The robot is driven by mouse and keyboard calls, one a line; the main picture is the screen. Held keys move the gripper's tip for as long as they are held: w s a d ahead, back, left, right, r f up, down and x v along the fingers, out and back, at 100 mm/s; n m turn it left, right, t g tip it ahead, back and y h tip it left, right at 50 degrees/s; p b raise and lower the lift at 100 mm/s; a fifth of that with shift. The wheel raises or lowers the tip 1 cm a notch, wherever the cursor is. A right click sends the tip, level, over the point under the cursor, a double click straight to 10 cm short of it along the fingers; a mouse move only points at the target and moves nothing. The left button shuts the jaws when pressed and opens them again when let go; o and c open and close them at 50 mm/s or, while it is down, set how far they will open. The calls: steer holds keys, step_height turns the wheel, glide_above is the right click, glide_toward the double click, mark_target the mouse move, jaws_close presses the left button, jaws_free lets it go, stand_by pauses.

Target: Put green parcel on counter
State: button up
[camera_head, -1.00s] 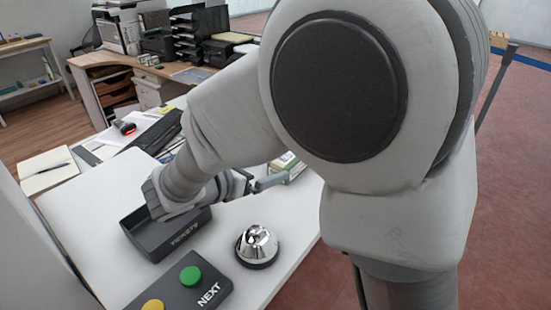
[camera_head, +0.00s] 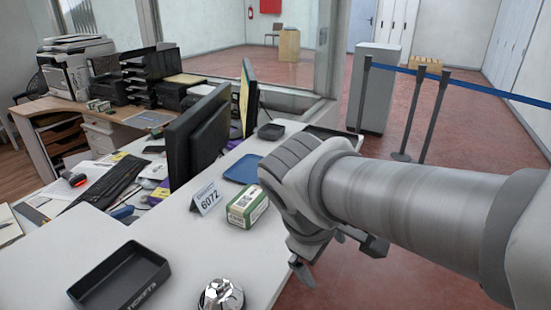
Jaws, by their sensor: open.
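A green and white box (camera_head: 248,205), the green parcel, rests upright on the white counter (camera_head: 190,255) near its right edge. My gripper (camera_head: 338,258) is to the right of the parcel and nearer the camera, past the counter's edge and over the red floor. Its fingers are spread, with nothing between them. The parcel appears clear of the fingers, and its near faces and top are visible.
A sign reading 6072 (camera_head: 207,198) stands left of the parcel, with a blue tray (camera_head: 243,168) behind. A black tickets tray (camera_head: 118,272) and a silver bell (camera_head: 221,294) are at the front. Monitors (camera_head: 197,133) and a keyboard (camera_head: 104,184) stand left.

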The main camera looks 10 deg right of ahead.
steer(key=s+r+m+t+y, duration=0.1)
steer(key=m, duration=0.1)
steer(key=s+m+y, duration=0.1)
steer(key=s+m, duration=0.1)
steer(key=m, duration=0.1)
steer(key=s+r+m+t+y, duration=0.1)
steer(key=m, duration=0.1)
steer(key=shift+s+a+r+m+t+y, duration=0.2)
steer(key=shift+s+r+m+t+y, duration=0.1)
steer(key=shift+s+r+m, duration=0.1)
steer(key=shift+w, duration=0.1)
step_height(320, 180, up, 10)
steer(key=p, duration=0.9)
steer(key=shift+f, duration=0.25)
